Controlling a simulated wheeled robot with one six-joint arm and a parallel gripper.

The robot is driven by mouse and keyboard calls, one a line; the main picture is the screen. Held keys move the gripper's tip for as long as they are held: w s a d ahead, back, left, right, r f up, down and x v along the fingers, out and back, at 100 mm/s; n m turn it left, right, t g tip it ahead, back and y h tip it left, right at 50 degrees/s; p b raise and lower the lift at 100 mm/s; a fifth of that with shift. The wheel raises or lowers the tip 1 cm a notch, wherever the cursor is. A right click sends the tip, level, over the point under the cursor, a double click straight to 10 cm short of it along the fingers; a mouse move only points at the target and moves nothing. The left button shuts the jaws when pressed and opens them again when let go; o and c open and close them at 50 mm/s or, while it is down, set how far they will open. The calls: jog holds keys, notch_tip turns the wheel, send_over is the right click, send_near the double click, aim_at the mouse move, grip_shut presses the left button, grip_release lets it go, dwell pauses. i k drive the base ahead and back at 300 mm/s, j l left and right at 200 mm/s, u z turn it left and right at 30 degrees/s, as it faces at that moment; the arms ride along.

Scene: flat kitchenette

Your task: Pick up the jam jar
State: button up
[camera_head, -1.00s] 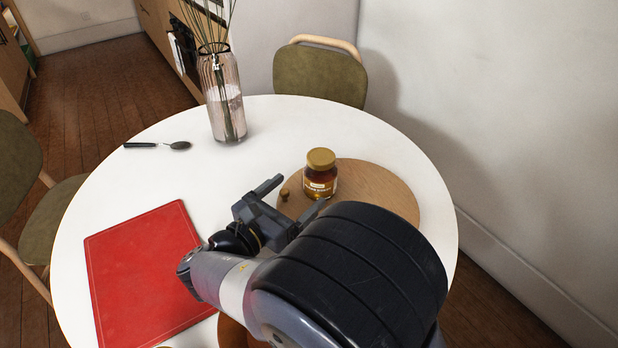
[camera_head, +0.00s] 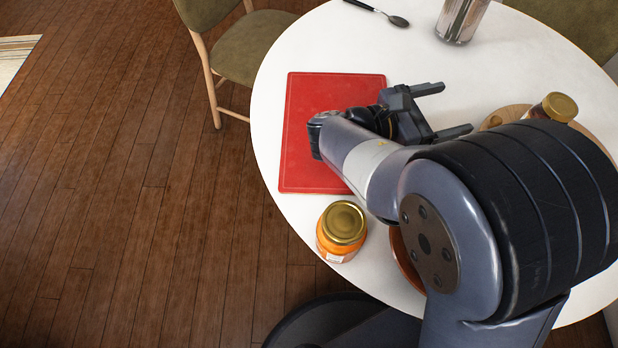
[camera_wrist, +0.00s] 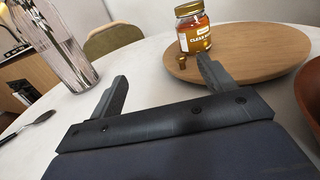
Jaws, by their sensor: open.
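A squat jar with orange contents and a gold lid (camera_head: 342,222) stands upright on the white table near its left front edge; its label is mostly turned away. A second gold-lidded jar (camera_head: 556,108), amber with a label reading "CLEAR" and part of another word, stands on a round wooden board; the wrist view shows this jar (camera_wrist: 192,27) beyond the right finger. My gripper (camera_head: 457,108) is open and empty, pointing right, between the red board and the wooden board. It touches neither jar. In the wrist view, my gripper's fingers (camera_wrist: 163,72) are spread wide.
A red board (camera_head: 310,165) lies behind the orange jar. A brown bowl (camera_head: 402,262), mostly hidden by my arm, sits right of that jar. A spoon (camera_head: 398,21) and a glass vase (camera_head: 462,18) are farther back. A chair (camera_head: 250,50) stands at the left.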

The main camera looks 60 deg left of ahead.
aim_at(342, 229)
jog(key=k+j+u, duration=0.1)
jog(key=u, duration=1)
jog(key=l+u, duration=0.1)
jog(key=u, duration=0.8)
jog(key=l+u, duration=0.15)
jog(key=u, duration=0.25)
jog(key=l+u, duration=0.1)
jog(key=u, duration=0.35)
jog(key=k+l+u, duration=0.15)
jog(key=k+l, duration=0.1)
jog(key=l, duration=0.25)
jog(key=k+l, duration=0.15)
jog(key=l, duration=0.25)
jog(key=k+l+u, duration=0.1)
jog(key=l, duration=0.25)
jog(key=k+l, duration=0.15)
jog(key=l, duration=0.25)
